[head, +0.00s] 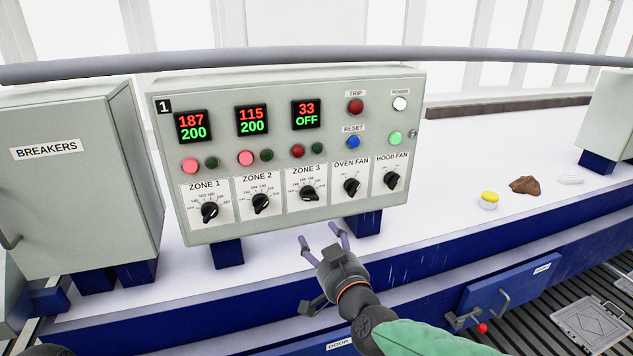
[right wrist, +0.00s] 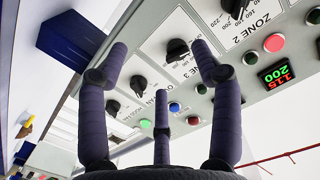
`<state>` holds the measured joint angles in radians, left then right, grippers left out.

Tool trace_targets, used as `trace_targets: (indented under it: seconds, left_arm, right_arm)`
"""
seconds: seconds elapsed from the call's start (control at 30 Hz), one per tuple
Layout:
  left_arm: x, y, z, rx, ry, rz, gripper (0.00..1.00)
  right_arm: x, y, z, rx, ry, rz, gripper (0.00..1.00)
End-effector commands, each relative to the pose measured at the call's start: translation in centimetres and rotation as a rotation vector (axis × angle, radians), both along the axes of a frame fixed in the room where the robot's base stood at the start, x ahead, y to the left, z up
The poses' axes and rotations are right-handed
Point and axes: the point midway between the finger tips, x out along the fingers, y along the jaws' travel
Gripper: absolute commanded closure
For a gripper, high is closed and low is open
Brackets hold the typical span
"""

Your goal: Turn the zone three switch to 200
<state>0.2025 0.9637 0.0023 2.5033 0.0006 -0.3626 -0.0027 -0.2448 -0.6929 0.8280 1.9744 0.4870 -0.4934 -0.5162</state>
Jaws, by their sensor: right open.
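The zone three switch (head: 309,194) is a black rotary knob on a scaled white plate, third in the lower row of the grey control panel (head: 240,232). Its exact pointer angle is too small to tell. The display above it (head: 306,114) reads 33 in red and OFF in green. My right gripper (head: 322,238) is open and empty, just below the panel's lower edge under this switch. In the right wrist view the zone three switch (right wrist: 178,50) shows between the spread fingers, near the right one, with no visible contact. My left gripper is not in view.
The zone two knob (head: 261,203) and oven fan knob (head: 352,186) flank the switch. A yellow-topped item (head: 489,198) and a brown lump (head: 525,185) lie on the white surface at right.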

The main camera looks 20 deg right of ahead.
Motion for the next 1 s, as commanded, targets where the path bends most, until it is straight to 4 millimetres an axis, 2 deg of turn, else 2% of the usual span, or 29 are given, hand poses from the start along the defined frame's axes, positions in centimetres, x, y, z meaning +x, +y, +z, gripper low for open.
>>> trace_targets:
  seconds: [0.03,0.13,0.37,0.8,1.0]
  left_arm:
    - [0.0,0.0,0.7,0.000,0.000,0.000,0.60]
    - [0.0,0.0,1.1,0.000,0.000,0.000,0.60]
    - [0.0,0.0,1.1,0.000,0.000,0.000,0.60]
    - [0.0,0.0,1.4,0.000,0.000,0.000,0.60]
    - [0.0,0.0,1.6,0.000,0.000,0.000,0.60]
  right_arm:
    - [-0.4,-0.2,1.9,0.006,-0.028,-0.004,0.35]
    - [-1.0,-0.4,3.9,0.011,-0.063,-0.013,0.35]
    - [-0.5,-0.6,4.7,0.015,-0.081,-0.018,0.35]
    - [6.2,-0.4,4.6,0.014,-0.078,-0.018,0.35]
    - [8.5,-0.3,4.7,0.015,-0.080,-0.017,0.35]
